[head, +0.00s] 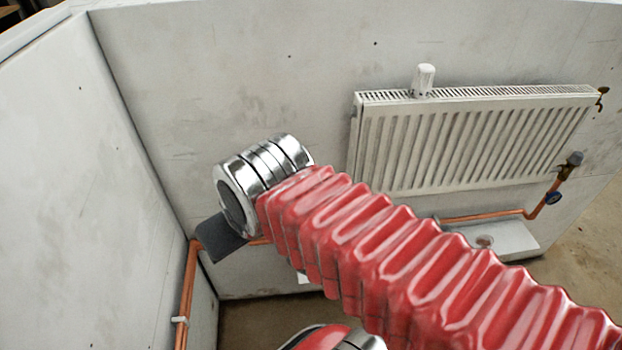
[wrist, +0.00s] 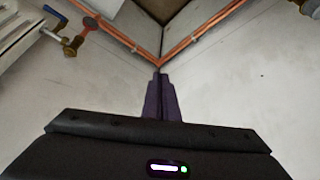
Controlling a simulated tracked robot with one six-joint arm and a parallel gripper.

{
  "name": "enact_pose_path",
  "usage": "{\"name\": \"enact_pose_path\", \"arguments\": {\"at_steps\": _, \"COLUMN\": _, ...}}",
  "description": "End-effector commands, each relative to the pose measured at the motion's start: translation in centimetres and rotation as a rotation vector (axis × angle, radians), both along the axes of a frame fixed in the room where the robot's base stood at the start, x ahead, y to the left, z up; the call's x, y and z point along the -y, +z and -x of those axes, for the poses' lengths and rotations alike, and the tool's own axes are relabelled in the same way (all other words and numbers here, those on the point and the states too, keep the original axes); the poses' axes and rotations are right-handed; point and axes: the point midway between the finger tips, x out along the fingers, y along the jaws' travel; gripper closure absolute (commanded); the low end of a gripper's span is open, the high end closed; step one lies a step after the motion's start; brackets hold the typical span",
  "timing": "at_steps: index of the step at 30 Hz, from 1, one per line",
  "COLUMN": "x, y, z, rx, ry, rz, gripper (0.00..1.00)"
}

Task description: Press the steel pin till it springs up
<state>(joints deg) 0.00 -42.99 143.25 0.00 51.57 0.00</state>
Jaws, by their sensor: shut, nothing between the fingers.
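I cannot make out the steel pin itself in either view. A brass valve (wrist: 72,46) sits at the end of the radiator in the upper left of the wrist view; my arm hides that end of the radiator in the head view. Another valve with a dark cap (head: 574,159) is at the radiator's lower right in the head view. My gripper (wrist: 161,76) is shut and empty in the wrist view, its dark fingers pointing toward the corner, apart from the brass valve. In the head view a dark part (head: 221,238) of it shows below the steel wrist.
A white radiator (head: 470,145) hangs on the back wall, with a white ribbed knob (head: 424,80) on top. Copper pipes run along the left wall (head: 187,285) and below the radiator. A white tray (head: 510,240) lies under its right end. Walls meet close to my gripper.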

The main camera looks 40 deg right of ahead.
Motion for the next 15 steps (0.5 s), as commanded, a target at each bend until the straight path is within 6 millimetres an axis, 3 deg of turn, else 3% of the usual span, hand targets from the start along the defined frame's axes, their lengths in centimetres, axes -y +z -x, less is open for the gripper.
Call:
{"name": "enact_pose_path", "arguments": {"at_steps": 8, "x": 0.2, "y": 0.0, "z": -0.5, "rx": -0.008, "ry": -0.01, "rz": -0.018, "gripper": 1.0}}
{"name": "enact_pose_path", "arguments": {"at_steps": 15, "x": 1.1, "y": -0.6, "z": -3.6, "rx": -0.034, "ry": -0.065, "rz": -0.115, "gripper": 1.0}}
